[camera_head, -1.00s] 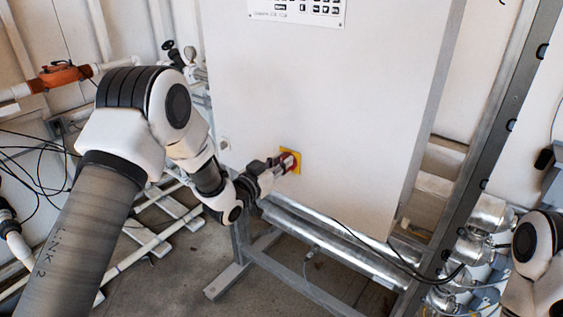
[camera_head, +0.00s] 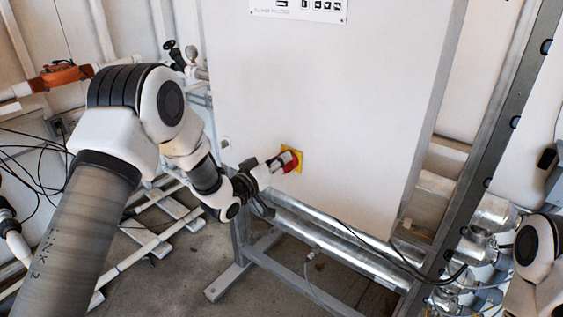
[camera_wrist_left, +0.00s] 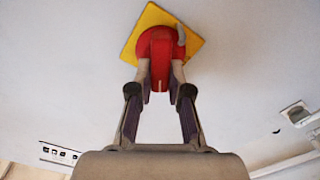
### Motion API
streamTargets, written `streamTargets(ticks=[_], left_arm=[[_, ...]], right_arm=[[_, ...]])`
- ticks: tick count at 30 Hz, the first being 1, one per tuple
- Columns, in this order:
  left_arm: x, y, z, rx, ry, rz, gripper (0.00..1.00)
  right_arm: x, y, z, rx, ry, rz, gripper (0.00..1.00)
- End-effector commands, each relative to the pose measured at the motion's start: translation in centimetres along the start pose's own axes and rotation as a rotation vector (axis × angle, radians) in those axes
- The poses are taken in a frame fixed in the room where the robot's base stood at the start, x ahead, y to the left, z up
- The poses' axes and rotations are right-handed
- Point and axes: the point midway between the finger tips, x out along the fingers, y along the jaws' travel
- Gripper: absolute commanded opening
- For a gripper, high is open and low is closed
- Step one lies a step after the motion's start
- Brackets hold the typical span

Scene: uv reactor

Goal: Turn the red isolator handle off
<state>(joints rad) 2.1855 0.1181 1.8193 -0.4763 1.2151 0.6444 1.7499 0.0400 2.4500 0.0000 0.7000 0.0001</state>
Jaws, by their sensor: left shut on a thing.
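The red isolator handle (camera_head: 290,160) sits on a yellow square plate (camera_head: 298,168) low on the front of the white cabinet. My left gripper (camera_head: 282,161) reaches it from the left. In the left wrist view, the gripper (camera_wrist_left: 160,78) has a finger on each side of the red handle (camera_wrist_left: 160,46) and is shut on it. The yellow plate (camera_wrist_left: 191,42) looks tilted there, like a diamond. The fingertips hide part of the handle's sides. My right gripper is not in view; only part of that arm shows at the right edge.
The white cabinet (camera_head: 330,100) stands on a grey metal frame (camera_head: 270,258). Silver pipes (camera_head: 330,243) and a black cable run below it. Pipes with an orange part (camera_head: 65,72) and loose black cables are at the left. A metal post (camera_head: 490,130) stands at the right.

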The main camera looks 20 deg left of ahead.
Motion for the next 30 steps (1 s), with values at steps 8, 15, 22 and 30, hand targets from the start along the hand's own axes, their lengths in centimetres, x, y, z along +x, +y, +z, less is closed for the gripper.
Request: streamTargets(ticks=[8,15,22,30], left_arm=[[0.0,-0.5,0.0,-0.262,0.003,0.000,0.00],[0.0,-0.8,0.1,-0.489,0.003,0.000,0.00],[0.0,-1.1,0.2,-0.703,0.003,0.001,0.00],[0.0,-1.3,0.5,-0.906,0.004,0.001,0.00]], right_arm=[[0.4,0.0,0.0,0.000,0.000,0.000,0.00],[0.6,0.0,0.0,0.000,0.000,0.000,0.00],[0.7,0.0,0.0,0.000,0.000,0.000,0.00],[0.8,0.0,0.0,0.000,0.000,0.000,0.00]])
